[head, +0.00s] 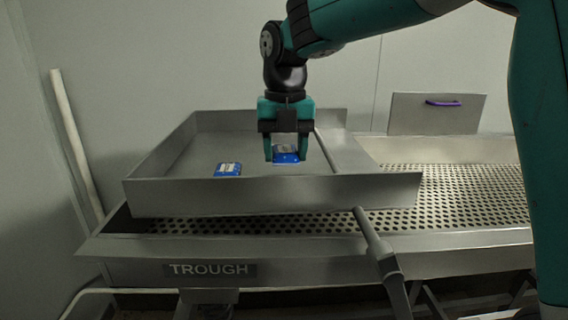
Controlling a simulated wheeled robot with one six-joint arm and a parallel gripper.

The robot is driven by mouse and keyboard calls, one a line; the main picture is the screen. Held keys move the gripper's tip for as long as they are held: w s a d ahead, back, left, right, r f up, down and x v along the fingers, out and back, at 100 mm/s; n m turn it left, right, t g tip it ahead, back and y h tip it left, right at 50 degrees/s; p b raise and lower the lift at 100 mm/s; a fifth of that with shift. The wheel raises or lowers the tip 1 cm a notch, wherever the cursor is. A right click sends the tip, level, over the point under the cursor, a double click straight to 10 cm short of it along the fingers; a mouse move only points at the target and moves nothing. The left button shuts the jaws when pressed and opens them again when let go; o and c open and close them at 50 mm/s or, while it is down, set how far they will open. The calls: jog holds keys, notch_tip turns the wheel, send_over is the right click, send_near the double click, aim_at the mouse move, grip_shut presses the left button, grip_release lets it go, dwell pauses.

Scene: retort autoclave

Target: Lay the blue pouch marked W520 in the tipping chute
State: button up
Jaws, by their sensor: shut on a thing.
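My gripper (286,157) points straight down over the shallow metal tray that looks like the tipping chute (250,194). It is shut on a blue pouch (286,155) with a pale label, held between the two green fingers. I cannot tell whether this pouch touches the chute floor or hangs just above it. A second blue pouch (228,169) with a white label lies flat on the chute floor, to the left of my gripper. The marks on both labels are too small to read.
The chute sits over a perforated metal bed (465,190) in a frame marked TROUGH (210,270). A lever (375,240) slopes down from the chute's front right. A panel (420,114) with a purple handle (442,103) stands at the back right. The chute floor's left part is free.

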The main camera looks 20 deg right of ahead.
aim_at(285, 151)
jog(key=shift+f, duration=1.7)
jog(key=shift+f, duration=0.15)
jog(key=o, duration=0.9)
notch_tip(285, 151, up, 12)
jog(key=shift+r+b, duration=0.2)
jog(key=shift+b, duration=0.3)
